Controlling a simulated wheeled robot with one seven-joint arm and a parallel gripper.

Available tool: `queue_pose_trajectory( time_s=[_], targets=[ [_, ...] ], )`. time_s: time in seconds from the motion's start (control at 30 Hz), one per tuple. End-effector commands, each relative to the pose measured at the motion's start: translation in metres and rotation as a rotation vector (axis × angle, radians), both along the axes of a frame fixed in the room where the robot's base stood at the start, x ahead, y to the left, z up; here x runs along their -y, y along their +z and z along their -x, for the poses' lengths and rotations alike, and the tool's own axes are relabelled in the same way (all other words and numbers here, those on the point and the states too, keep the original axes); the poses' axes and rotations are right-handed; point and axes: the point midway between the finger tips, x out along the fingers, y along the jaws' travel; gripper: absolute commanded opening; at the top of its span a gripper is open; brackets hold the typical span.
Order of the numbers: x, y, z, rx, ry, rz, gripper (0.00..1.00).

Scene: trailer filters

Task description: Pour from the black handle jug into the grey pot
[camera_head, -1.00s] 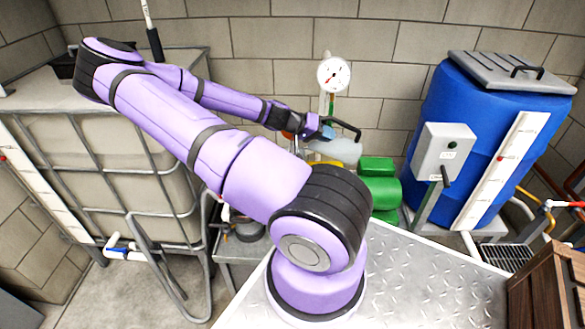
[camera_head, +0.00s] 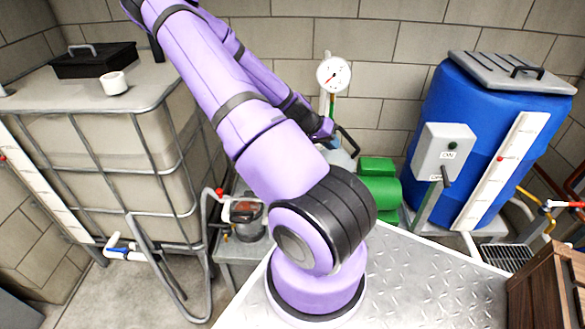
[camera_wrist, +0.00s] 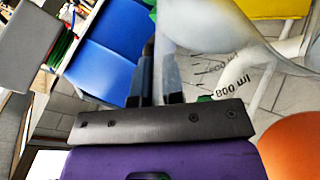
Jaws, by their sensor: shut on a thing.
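The jug (camera_head: 343,159) is pale and translucent with a black handle (camera_head: 349,141), partly hidden behind my arm in the head view. My gripper (camera_head: 327,130) is shut on its handle side. In the wrist view my fingers (camera_wrist: 160,78) are close together against the jug (camera_wrist: 222,38), whose "800 ml" mark shows. The jug is held in the air; its contents cannot be told. A dark grey round vessel (camera_head: 248,224) with a reddish part stands on a grey stand, left of my arm and apart from the jug; it may be the grey pot.
A caged tank (camera_head: 110,150) stands left, with a black box (camera_head: 93,60) and white cup (camera_head: 113,83) on top. A pressure gauge (camera_head: 333,75) and green motor (camera_head: 378,188) are behind my arm. A blue drum (camera_head: 480,130) stands right, a wooden crate (camera_head: 548,275) front right.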

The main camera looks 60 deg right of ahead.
Motion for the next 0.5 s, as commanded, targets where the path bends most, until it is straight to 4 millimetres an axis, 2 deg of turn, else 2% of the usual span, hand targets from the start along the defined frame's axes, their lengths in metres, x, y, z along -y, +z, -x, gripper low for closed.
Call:
queue_pose_trajectory(
  time_s=[0.5],
  targets=[
    [0.009, -0.011, 0.011, 0.107, -0.003, -0.079, 0.00]
  ],
)
